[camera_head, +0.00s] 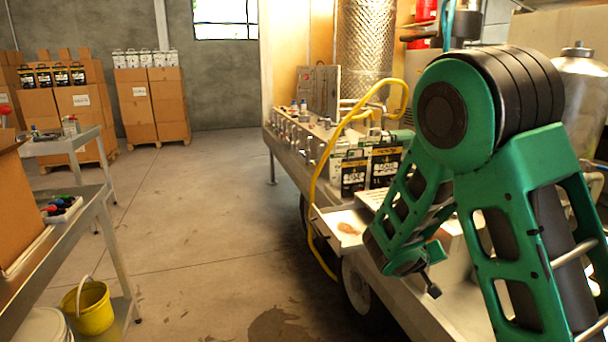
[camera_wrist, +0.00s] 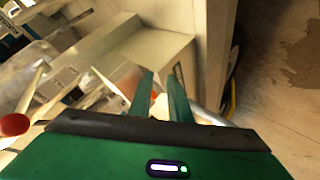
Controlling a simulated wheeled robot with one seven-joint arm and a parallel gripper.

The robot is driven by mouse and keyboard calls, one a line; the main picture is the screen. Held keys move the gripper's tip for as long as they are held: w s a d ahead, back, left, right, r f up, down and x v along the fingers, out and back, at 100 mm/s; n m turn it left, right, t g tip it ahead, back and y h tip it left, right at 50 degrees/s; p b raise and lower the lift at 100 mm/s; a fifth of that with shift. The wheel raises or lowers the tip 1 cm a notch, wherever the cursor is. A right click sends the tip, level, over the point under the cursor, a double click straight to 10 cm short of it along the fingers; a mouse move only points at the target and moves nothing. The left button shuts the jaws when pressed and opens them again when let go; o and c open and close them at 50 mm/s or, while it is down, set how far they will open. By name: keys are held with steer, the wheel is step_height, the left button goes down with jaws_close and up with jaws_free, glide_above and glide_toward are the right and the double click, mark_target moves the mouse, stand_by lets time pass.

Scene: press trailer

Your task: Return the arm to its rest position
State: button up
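My arm (camera_head: 470,110) shows large at the right of the head view, green with a black ringed joint. It is bent, with its lower part (camera_head: 405,220) slanting down over the trailer's near end. In the wrist view my gripper (camera_wrist: 162,74) shows two green fingers standing apart, with nothing seen held between them. Pale box-like surfaces of the trailer (camera_wrist: 140,48) lie beyond the fingers. In the head view the fingertips cannot be made out clearly.
The trailer (camera_head: 285,138) carries a perforated steel cylinder (camera_head: 366,45), black-and-white cartons (camera_head: 386,165) and a yellow hose (camera_head: 315,190). A metal tank (camera_head: 580,85) stands right of my arm. A side table (camera_head: 60,245) and yellow bucket (camera_head: 90,308) are at left. The floor between (camera_head: 195,220) is clear.

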steer(key=s+d+r+m+g+y, duration=0.1)
steer(key=s+d+r+m+g, duration=0.15)
steer(key=s+d, duration=0.45)
steer(key=s+d+r+m+g+y, duration=0.2)
steer(key=s+d+m+g, duration=0.15)
steer(key=s, duration=0.85)
steer(key=s+a+r+g+y, duration=0.1)
steer(key=s+a+r+y, duration=0.1)
steer(key=s, duration=0.8)
steer(key=s+a+r+m+g+y, duration=0.1)
steer(key=s+a+r+y, duration=0.1)
steer(key=s, duration=0.9)
steer(key=shift+s+a+r, duration=0.15)
steer(key=shift+s+r, duration=0.05)
steer(key=shift+r, duration=0.25)
steer(key=shift+w+f, duration=0.25)
steer(key=shift+w, duration=0.4)
